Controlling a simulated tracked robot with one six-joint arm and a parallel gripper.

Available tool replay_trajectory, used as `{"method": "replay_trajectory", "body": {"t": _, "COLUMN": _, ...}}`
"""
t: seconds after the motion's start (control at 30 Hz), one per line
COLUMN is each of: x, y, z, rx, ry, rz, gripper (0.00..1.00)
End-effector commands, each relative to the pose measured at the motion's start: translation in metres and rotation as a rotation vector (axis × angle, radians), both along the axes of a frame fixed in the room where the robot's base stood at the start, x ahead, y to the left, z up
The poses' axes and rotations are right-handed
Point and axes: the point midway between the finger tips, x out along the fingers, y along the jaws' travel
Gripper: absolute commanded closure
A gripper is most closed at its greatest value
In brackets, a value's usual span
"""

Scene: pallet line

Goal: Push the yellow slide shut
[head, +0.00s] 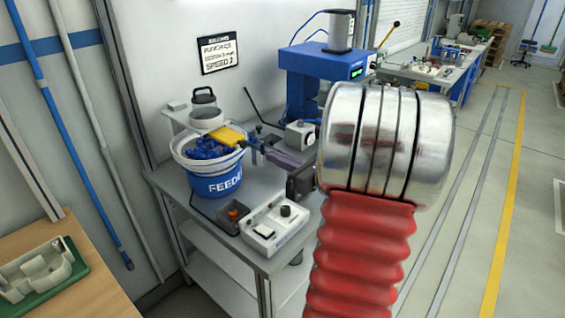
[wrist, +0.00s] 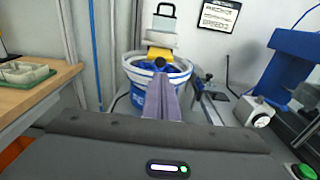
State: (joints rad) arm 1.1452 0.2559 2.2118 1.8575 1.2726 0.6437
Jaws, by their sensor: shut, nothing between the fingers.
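The yellow slide (head: 229,135) is a flat plate jutting out under the grey hopper (head: 206,116), above the feeder bowl (head: 216,182) with blue parts inside. In the wrist view the slide (wrist: 160,53) shows straight ahead, with a dark round knob at its near edge. My gripper (head: 269,147) is shut and empty. Its purple-grey fingers (wrist: 161,78) point at the slide and partly cover the bowl behind them. In the head view the fingertips are a little right of the slide; I cannot tell whether they touch the knob.
A blue press (head: 318,70) stands right of the bowl. A wooden bench (head: 30,288) with a green tray (head: 70,285) is at left.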

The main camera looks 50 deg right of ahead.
Motion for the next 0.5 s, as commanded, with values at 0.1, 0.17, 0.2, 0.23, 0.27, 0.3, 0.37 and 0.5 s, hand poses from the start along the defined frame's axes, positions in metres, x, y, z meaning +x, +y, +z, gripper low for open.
{"method": "replay_trajectory", "body": {"t": 0.1, "x": 0.018, "y": 0.001, "z": -0.001, "rx": -0.001, "ry": 0.0, "rz": 0.003, "gripper": 1.0}}
{"method": "replay_trajectory", "body": {"t": 0.17, "x": 0.026, "y": 0.001, "z": -0.002, "rx": 0.0, "ry": 0.0, "rz": 0.002, "gripper": 1.0}}
{"method": "replay_trajectory", "body": {"t": 0.2, "x": 0.032, "y": 0.002, "z": -0.002, "rx": 0.0, "ry": -0.001, "rz": 0.003, "gripper": 1.0}}
{"method": "replay_trajectory", "body": {"t": 0.23, "x": 0.036, "y": 0.001, "z": -0.002, "rx": 0.0, "ry": 0.0, "rz": 0.003, "gripper": 1.0}}
{"method": "replay_trajectory", "body": {"t": 0.27, "x": 0.041, "y": 0.001, "z": -0.002, "rx": 0.0, "ry": 0.0, "rz": 0.002, "gripper": 1.0}}
{"method": "replay_trajectory", "body": {"t": 0.3, "x": 0.047, "y": 0.002, "z": -0.003, "rx": 0.0, "ry": 0.0, "rz": 0.002, "gripper": 1.0}}
{"method": "replay_trajectory", "body": {"t": 0.37, "x": 0.056, "y": 0.002, "z": -0.003, "rx": 0.0, "ry": -0.001, "rz": 0.003, "gripper": 1.0}}
{"method": "replay_trajectory", "body": {"t": 0.5, "x": 0.076, "y": 0.002, "z": -0.004, "rx": -0.001, "ry": -0.001, "rz": 0.003, "gripper": 1.0}}
